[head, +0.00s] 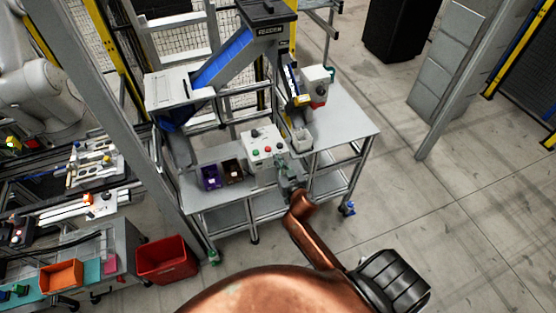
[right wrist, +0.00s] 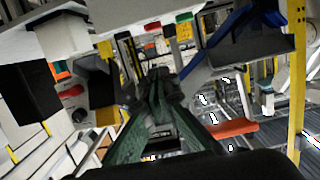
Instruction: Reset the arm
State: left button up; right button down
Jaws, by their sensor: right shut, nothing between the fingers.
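My right arm comes up from the bottom of the head view, and its gripper (head: 285,163) is shut and empty. The gripper is over the front of the metal workstation table (head: 352,128), close to the right side of a white control box (head: 263,146) with coloured buttons. I cannot tell whether it touches the box. In the right wrist view the green fingers of the gripper (right wrist: 160,76) come together at their tips with nothing between them. My left gripper is not in view.
A purple bin (head: 209,177) and a brown bin (head: 232,171) stand left of the control box. A blue chute (head: 222,60) slopes above the table. A red crate (head: 167,259) is on the floor at lower left. Open floor (head: 460,200) lies to the right.

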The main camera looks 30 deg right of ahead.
dwell(0.6)
jog(key=s+a+f+n+g+y+b, duration=0.1)
jog(key=s+f+g, duration=0.15)
jog(key=f, duration=0.95)
jog(key=s+f+g+b, duration=0.2)
jog(key=s+f, duration=0.1)
jog(key=f, duration=1)
jog(key=s+a+f+n+g+y+b, duration=0.1)
jog(key=s+f+g, duration=0.1)
jog(key=s+f, duration=0.65)
jog(key=s+a+f+g+b, duration=0.1)
jog(key=s+f, duration=0.4)
jog(key=f, duration=0.7)
jog(key=s+a+f+g+b, duration=0.1)
jog(key=s+f+g, duration=0.1)
jog(key=s+f, duration=0.5)
jog(key=s+a+f+n+g+y+b, duration=0.1)
jog(key=s+f, duration=0.7)
jog(key=s, duration=0.9)
jog(key=s+a+f+n+g+b, duration=0.1)
jog(key=s+a+f+g+b, duration=0.1)
jog(key=s+f+g, duration=0.2)
jog(key=s+f, duration=0.3)
jog(key=s, duration=0.5)
jog(key=shift+s+f+b, duration=0.3)
jog(key=shift+s+f, duration=0.05)
